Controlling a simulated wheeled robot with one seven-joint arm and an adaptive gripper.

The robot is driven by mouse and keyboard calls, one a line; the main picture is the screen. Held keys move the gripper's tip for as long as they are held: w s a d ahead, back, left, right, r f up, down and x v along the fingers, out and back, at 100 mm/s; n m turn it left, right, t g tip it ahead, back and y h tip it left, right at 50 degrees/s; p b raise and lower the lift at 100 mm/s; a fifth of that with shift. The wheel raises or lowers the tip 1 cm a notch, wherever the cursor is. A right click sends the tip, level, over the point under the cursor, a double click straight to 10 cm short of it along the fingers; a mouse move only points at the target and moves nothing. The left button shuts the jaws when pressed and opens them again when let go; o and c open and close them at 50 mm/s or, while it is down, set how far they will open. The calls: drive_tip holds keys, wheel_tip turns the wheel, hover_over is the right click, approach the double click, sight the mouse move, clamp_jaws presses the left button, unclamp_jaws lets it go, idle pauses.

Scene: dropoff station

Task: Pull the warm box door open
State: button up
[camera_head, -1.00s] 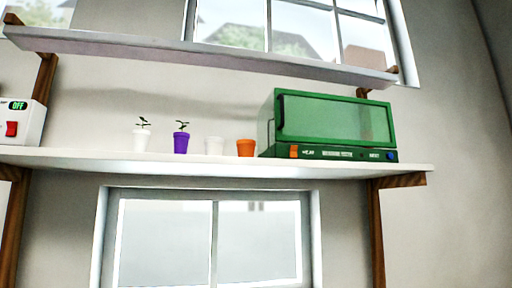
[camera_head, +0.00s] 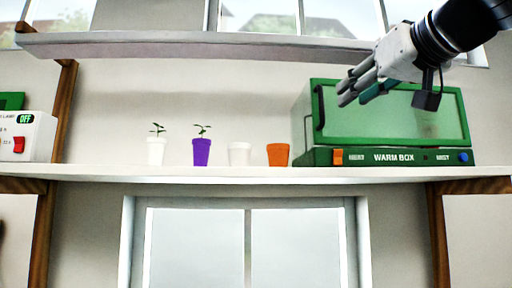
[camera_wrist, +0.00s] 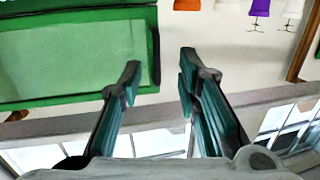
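The green warm box (camera_head: 390,157) stands on the right of the shelf. Its door (camera_head: 400,110) looks shut, with a pale green window. A dark upright handle (camera_head: 319,107) is on the door's left edge. My gripper (camera_head: 346,92) is in front of the door's upper left part, to the right of the handle in the head view. In the wrist view, which looks upside down, my gripper (camera_wrist: 159,67) is open, its two fingers apart. The handle (camera_wrist: 155,56) appears between the fingertips there, beyond them; I see no contact. The gap in depth is hard to judge.
The shelf (camera_head: 230,173) also holds an orange pot (camera_head: 278,154), a white pot (camera_head: 239,153), a purple pot (camera_head: 202,152) and another white pot (camera_head: 155,151). A white switch box (camera_head: 38,135) is at far left. An upper shelf (camera_head: 200,46) runs above.

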sight(322, 118)
drive_tip(key=shift+t, duration=0.3)
drive_tip(key=w+r+p, duration=0.1)
drive_tip(key=w, duration=0.3)
drive_tip(key=w+a+r+p, duration=0.1)
drive_tip(key=w, duration=0.4)
drive_tip(key=w+a+r+p, duration=0.1)
drive_tip(key=w, duration=0.3)
drive_tip(key=shift+w+p, duration=0.4)
clamp_jaws()
